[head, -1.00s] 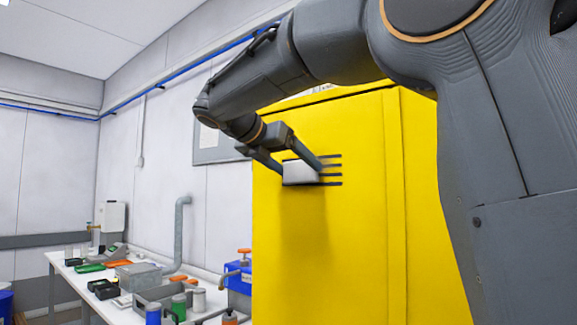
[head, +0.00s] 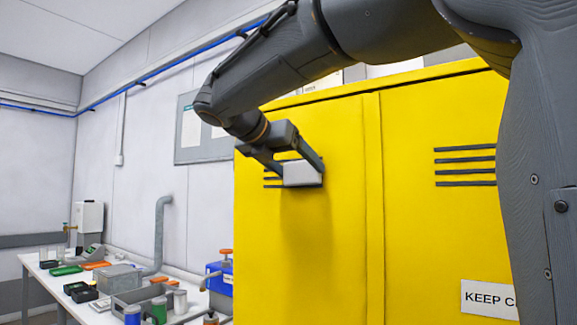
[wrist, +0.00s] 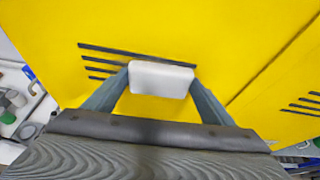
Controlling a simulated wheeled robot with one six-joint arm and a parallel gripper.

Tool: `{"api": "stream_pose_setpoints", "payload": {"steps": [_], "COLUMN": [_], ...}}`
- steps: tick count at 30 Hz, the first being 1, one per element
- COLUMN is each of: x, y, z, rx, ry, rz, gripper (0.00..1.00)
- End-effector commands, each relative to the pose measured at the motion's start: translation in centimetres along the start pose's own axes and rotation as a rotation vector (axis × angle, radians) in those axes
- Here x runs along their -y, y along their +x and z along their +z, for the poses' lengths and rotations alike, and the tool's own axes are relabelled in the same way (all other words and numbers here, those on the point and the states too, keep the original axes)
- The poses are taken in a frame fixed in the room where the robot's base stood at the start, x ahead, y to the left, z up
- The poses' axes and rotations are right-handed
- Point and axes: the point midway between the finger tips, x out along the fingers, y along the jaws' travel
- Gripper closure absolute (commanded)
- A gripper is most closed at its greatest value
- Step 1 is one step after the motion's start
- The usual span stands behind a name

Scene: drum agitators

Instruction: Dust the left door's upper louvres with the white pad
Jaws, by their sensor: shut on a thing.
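My gripper (head: 290,165) is shut on the white pad (head: 303,174), a small white block. The pad is in front of the left door (head: 310,235) of the yellow cabinet, over the right part of the upper louvres (head: 273,179). The louvres are dark horizontal slots; their left ends show to the left of the pad. In the wrist view the pad (wrist: 160,79) sits between my two fingers, with the louvres (wrist: 105,62) running out to its left and the top slot passing above it. I cannot tell whether the pad touches the door.
The right door (head: 430,230) has its own louvres (head: 466,166) and a "KEEP C..." sign (head: 490,299). A white bench (head: 75,288) with containers, tools and a blue box (head: 219,279) stands left of the cabinet. A grey pipe (head: 160,235) rises behind it.

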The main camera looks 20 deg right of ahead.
Motion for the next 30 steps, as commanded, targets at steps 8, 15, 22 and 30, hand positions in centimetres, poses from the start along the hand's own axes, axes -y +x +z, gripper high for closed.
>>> {"api": "stream_pose_setpoints", "payload": {"steps": [8, 15, 22, 30], "x": [1.6, 3.4, 4.0, 3.8], "y": [0.1, 0.0, -0.1, 0.1], "z": [0.1, -0.1, -0.2, -0.1], "rx": [0.001, 0.001, 0.001, 0.001], "ry": [0.001, 0.001, 0.000, -0.001], "rz": [-0.005, -0.004, -0.002, -0.002], "gripper": [0.41, 0.41, 0.41, 0.41]}}
